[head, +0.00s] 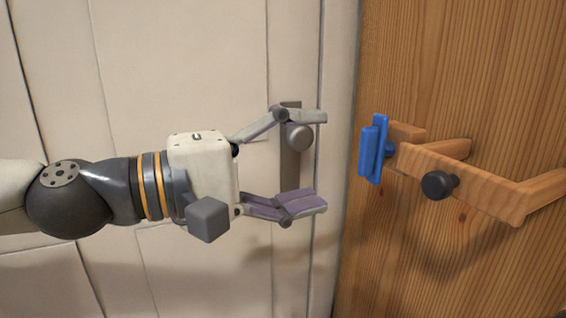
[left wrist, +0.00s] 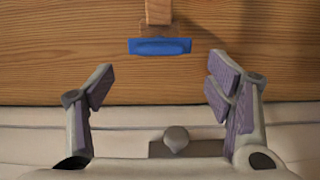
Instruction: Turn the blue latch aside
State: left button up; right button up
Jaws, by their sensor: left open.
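The blue latch (head: 373,149) is a short upright bar at the left end of a wooden arm on the brown wooden panel. In the left wrist view the blue latch (left wrist: 160,46) lies ahead, beyond the fingertips and between their lines. My left gripper (head: 318,160) is open and empty, left of the latch and apart from it, its fingers pointing right at it. Its two fingers also show in the left wrist view (left wrist: 160,80), spread wide. My right gripper is in neither view.
The wooden arm (head: 485,190) carries a black knob (head: 438,185) and stands out from the wooden panel (head: 430,60). A grey round knob on a metal plate (head: 299,137) sits on the pale panelled door (head: 200,60) behind my left fingers. The gap between fingertips and latch is clear.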

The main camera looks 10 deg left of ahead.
pick_arm(q)
jog(key=v, duration=0.5)
jog(key=shift+d, duration=0.1)
jog(key=s+d+f+g+y+p, duration=0.1)
jog(key=s+f+g+y, duration=0.3)
jog(key=f, duration=1.2)
jog(key=s+f+g+y, duration=0.3)
jog(key=s+f, duration=0.1)
jog(key=f, duration=1.2)
jog(key=s+a+f+m+g+y, duration=0.2)
jog(key=s+a+f, duration=0.2)
jog(key=s, duration=0.4)
jog(key=s+a+f+m+g+y, duration=0.2)
jog(key=s+a+f, duration=0.3)
jog(key=s, duration=0.3)
jog(key=s+a+f+m+g+y+p, duration=0.1)
jog(key=s+a+f+m+g+y, duration=0.1)
jog(key=s+f, duration=0.5)
jog(key=s+a+y, duration=0.1)
jog(key=a, duration=0.1)
jog(key=shift+a+m+y, duration=0.3)
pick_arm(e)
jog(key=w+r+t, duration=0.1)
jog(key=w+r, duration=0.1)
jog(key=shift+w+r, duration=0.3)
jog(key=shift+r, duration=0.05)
pick_arm(q)
jog(key=shift+w, duration=0.1)
